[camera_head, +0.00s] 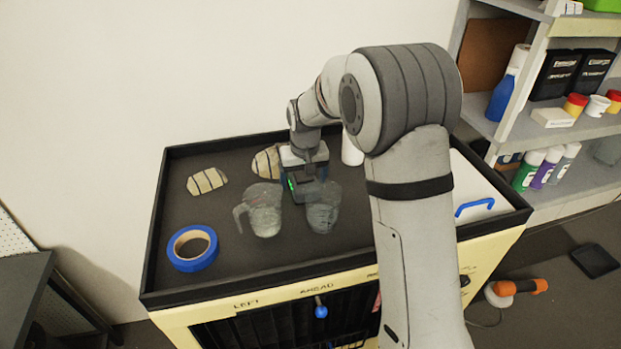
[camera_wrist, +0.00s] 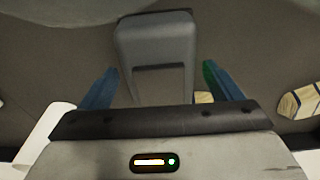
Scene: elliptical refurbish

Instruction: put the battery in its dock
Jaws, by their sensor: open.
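My gripper (camera_head: 306,192) is open and points down over the middle of the cart's top. In the wrist view my gripper's two blue fingers (camera_wrist: 160,84) stand apart on either side of a dark grey block (camera_wrist: 155,38) with rounded corners and a notched front. This block may be the battery, but I cannot tell for sure. Whether the fingers touch it is not clear. In the head view that spot is mostly hidden by the gripper and a jug. I cannot identify the dock in either view.
Two see-through jugs, a left one (camera_head: 263,212) and a right one (camera_head: 322,212), stand close in front of my gripper. A blue tape roll (camera_head: 179,260) lies front left on the rimmed cart (camera_head: 222,276). Striped lumps (camera_head: 207,181) lie behind. A shelf (camera_head: 560,131) stands right.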

